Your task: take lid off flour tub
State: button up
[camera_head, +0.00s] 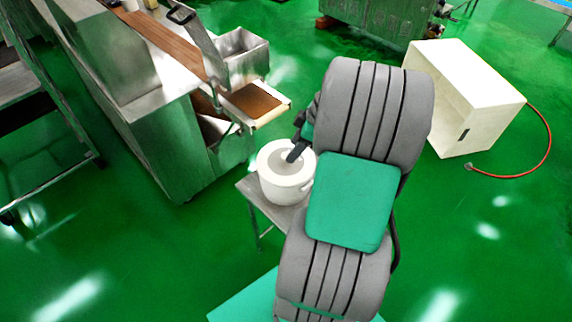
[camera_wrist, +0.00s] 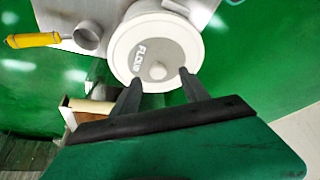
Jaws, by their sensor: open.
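The flour tub (camera_head: 285,186) is a white round pot standing on a small metal table. Its round lid (camera_wrist: 146,46) sits on it, with a grey centre marked FLOUR and a pale round knob (camera_wrist: 158,71). My gripper (camera_wrist: 158,84) is open, its two dark fingers apart on either side of the knob in the wrist view. I cannot tell whether they touch the lid. In the head view my gripper (camera_head: 294,154) is over the tub's upper edge, and my arm hides part of the table and perhaps the tub's right side.
The small metal table (camera_head: 252,192) also bears a scoop with a yellow handle (camera_wrist: 35,40), seen in the wrist view. A large metal machine (camera_head: 160,130) with a conveyor end (camera_head: 255,104) stands left of it. A white box (camera_head: 470,90) with a red hose lies right. Green floor is open around.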

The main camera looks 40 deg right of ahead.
aim_at(286, 155)
jog(key=x, duration=0.4)
jog(key=shift+w+f, duration=0.25)
jog(key=shift+w, duration=0.1)
grip_shut()
